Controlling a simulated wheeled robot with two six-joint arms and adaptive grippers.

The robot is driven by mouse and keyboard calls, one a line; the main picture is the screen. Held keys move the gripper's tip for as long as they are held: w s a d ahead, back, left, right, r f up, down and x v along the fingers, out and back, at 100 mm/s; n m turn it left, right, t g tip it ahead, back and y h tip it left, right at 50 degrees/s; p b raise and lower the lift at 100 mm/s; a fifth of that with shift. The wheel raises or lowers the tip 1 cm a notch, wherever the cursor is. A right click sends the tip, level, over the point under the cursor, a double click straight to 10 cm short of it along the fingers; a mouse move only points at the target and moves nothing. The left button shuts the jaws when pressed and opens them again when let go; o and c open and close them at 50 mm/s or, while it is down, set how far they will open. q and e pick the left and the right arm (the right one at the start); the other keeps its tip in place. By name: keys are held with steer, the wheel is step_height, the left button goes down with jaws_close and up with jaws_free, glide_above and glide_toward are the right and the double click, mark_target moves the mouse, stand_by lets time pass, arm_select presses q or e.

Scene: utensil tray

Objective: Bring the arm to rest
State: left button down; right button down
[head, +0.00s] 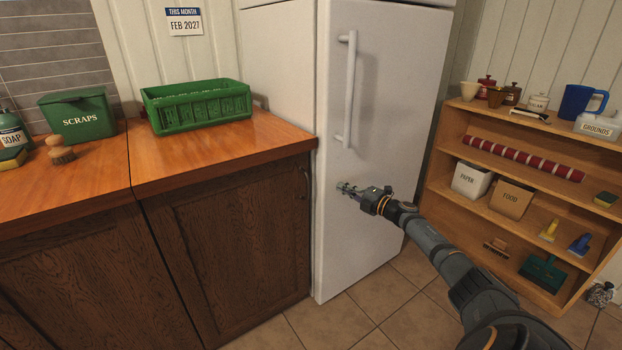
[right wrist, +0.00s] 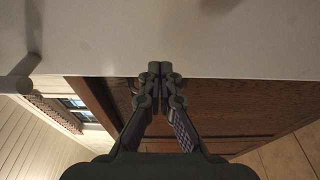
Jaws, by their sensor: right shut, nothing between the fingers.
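My right gripper (head: 346,188) is shut and empty. In the head view it is in front of the lower part of the white fridge door (head: 385,110), below the door's handle (head: 347,90). My right arm reaches in from the lower right. In the right wrist view the gripper's fingertips (right wrist: 160,70) are together, with the white fridge surface (right wrist: 170,35) across the top of the picture. I cannot tell the exact gap to the fridge. My left gripper is not in view.
A wooden counter (head: 190,150) with a green crate (head: 198,106) and a green scraps bin (head: 80,117) stands left of the fridge. A wooden shelf (head: 535,130) with jars, boxes and brushes stands at the right. Tiled floor (head: 345,312) is clear in front.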

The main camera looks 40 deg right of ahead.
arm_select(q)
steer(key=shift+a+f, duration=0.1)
